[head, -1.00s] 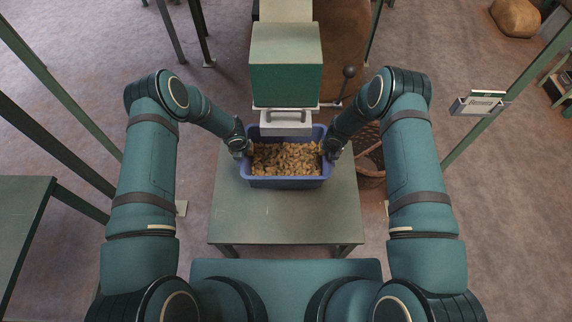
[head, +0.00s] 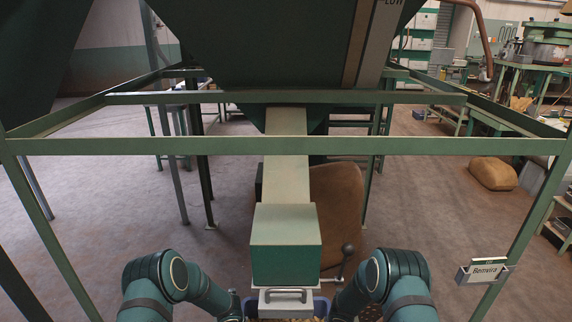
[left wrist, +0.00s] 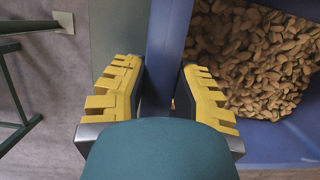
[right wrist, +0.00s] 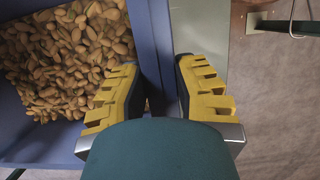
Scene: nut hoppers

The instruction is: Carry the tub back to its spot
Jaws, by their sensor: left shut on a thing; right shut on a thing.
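The blue tub (head: 320,305) is at the bottom edge of the head view, mostly cut off. It holds many brown shelled nuts, well seen in the left wrist view (left wrist: 255,55) and the right wrist view (right wrist: 62,60). My left gripper (left wrist: 160,88) is shut on one wall of the tub (left wrist: 168,40), with a yellow-padded finger on each side. My right gripper (right wrist: 157,88) is shut on the opposite wall (right wrist: 150,40) in the same way. A grey-green table top (left wrist: 118,30) shows below the tub; whether the tub touches it I cannot tell.
A lever (head: 347,250) is right of the box. Green frame bars (head: 300,146) cross in front. A brown sack (head: 492,173) lies right.

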